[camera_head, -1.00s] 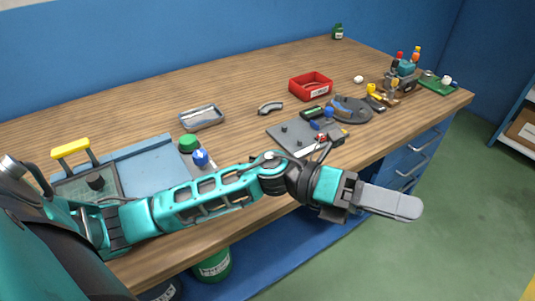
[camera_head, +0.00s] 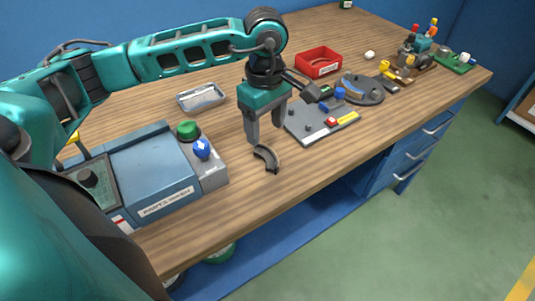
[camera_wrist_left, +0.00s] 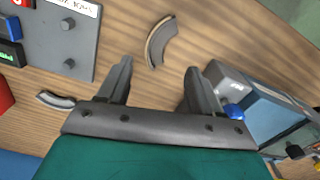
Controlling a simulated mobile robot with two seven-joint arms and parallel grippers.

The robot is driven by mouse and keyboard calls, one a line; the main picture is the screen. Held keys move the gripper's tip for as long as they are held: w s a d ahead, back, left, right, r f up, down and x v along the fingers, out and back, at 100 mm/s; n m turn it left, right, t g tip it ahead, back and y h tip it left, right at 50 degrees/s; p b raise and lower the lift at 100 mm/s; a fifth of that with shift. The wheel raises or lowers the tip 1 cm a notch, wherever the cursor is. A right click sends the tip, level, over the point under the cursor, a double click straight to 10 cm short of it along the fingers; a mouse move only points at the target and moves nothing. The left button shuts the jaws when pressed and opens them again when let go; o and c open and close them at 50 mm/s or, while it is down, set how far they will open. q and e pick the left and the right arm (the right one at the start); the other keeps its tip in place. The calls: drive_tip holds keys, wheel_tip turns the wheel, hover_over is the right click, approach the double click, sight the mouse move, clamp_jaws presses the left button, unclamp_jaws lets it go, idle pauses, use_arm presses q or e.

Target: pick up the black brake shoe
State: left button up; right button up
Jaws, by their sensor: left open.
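A dark curved brake shoe (camera_head: 266,158) lies on the wooden bench near its front edge, right of the blue parts washer. My left gripper (camera_head: 265,136) points down just above and behind it, open and empty. In the left wrist view the same shoe (camera_wrist_left: 160,42) lies beyond the open fingertips (camera_wrist_left: 159,70), not between them. A second, greyer curved shoe (camera_wrist_left: 55,100) shows at the left in the wrist view; my arm hides it in the head view. My right gripper is not in view.
The blue parts washer (camera_head: 150,175) with green and blue knobs stands left. A grey plate (camera_head: 305,129) with small parts lies close on the right. A metal tray (camera_head: 200,96) and a red bin (camera_head: 318,64) are behind. The bench front edge is near.

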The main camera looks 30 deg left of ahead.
sight(266, 151)
use_arm(q)
drive_tip(key=f, duration=0.8)
drive_tip(key=shift+w+a, duration=0.15)
drive_tip(key=shift+w, duration=0.2)
clamp_jaws()
